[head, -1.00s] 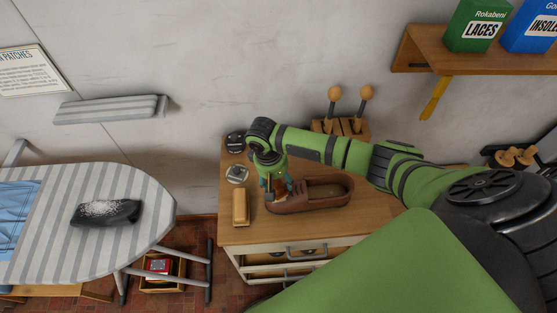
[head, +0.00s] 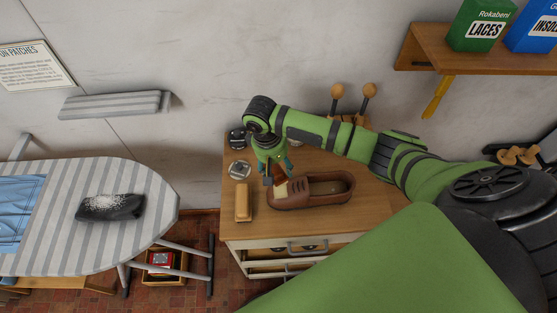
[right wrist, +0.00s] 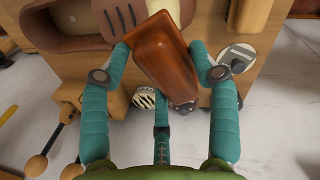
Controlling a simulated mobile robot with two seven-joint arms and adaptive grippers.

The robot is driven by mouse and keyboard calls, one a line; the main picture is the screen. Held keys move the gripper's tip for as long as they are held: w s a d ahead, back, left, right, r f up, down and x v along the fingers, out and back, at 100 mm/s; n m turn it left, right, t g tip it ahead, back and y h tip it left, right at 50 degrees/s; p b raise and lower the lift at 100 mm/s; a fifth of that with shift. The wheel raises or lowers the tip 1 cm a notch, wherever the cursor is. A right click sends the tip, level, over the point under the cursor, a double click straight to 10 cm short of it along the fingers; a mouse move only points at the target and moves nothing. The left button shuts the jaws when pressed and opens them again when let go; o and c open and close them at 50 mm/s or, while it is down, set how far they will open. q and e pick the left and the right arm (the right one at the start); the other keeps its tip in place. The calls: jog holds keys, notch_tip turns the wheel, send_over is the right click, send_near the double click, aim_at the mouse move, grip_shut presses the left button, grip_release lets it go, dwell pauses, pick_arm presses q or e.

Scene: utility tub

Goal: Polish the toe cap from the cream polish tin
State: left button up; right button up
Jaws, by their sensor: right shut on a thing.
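A brown shoe (head: 325,192) lies on the wooden bench top, toe to the left. It shows partly in the right wrist view (right wrist: 68,22). An open round tin (head: 240,169) with a pale inside sits left of the toe and shows in the right wrist view (right wrist: 237,57). My right gripper (head: 277,176) is above the toe end, its teal fingers (right wrist: 163,75) shut on a reddish-brown block (right wrist: 158,55), seemingly a brush. Its working side is hidden, so I cannot tell whether it touches the shoe. A pale patch shows at the toe. My left gripper is not in view.
A tan block-shaped brush (head: 242,203) lies at the bench's front left. A dark tin (head: 237,138) stands at the back left. A rack with two wooden-knobbed tools (head: 338,91) is behind the shoe. An ironing board (head: 150,225) stands left, across a gap.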

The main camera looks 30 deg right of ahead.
jog(key=shift+r, duration=0.35)
jog(key=shift+w+a+r, duration=0.1)
jog(key=shift+a+r, duration=0.05)
jog(key=shift+r, duration=0.6)
jog(key=shift+a+r, duration=0.1)
jog(key=shift+r, duration=0.65)
